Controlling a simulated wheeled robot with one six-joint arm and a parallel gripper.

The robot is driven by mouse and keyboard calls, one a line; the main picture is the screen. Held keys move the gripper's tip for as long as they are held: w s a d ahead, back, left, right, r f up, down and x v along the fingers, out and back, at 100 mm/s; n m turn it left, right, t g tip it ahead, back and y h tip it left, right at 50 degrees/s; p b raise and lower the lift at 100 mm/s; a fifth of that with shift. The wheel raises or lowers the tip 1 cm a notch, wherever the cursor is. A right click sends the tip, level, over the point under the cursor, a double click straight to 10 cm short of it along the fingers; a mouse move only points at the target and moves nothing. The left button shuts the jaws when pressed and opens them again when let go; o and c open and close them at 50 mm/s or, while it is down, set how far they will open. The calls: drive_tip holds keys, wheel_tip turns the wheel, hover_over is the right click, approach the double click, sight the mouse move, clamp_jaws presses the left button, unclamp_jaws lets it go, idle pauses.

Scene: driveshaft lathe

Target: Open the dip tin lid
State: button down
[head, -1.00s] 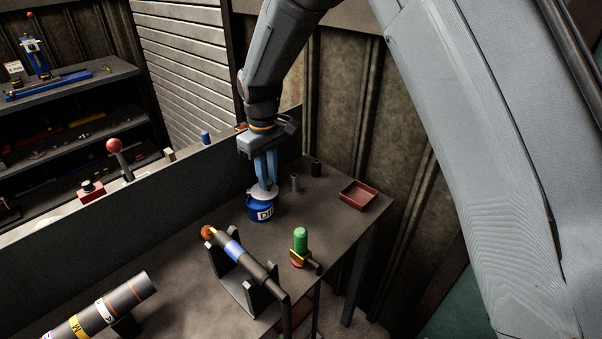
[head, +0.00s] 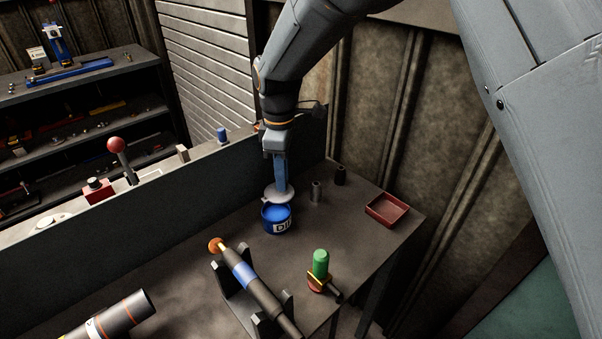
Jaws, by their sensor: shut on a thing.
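The dip tin (head: 278,224) is a blue round tin with a white label reading "DI". It stands upright on the bench, and blue shows inside its open top. The grey round lid (head: 271,194) is at the tin's back rim, under my gripper. My gripper (head: 281,192) points down behind the tin, its blue fingers shut on the lid. The lid is off the middle of the opening; whether it still touches the rim I cannot tell. The fingertips are partly hidden by the lid.
A shaft (head: 246,276) with an orange tip rests on a stand in front of the tin. A green-topped item (head: 320,264), a red tray (head: 387,210) and two small cylinders (head: 316,191) stand to the right. A dark upright panel (head: 150,210) runs behind the tin.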

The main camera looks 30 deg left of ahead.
drive_tip(key=shift+a, duration=0.1)
idle(0.3)
drive_tip(key=c, duration=1.6)
unclamp_jaws()
drive_tip(key=shift+o, duration=0.2)
drive_tip(key=shift+r, duration=0.1)
drive_tip(key=shift+r+b, duration=1.1)
drive_tip(key=shift+r, duration=2.75)
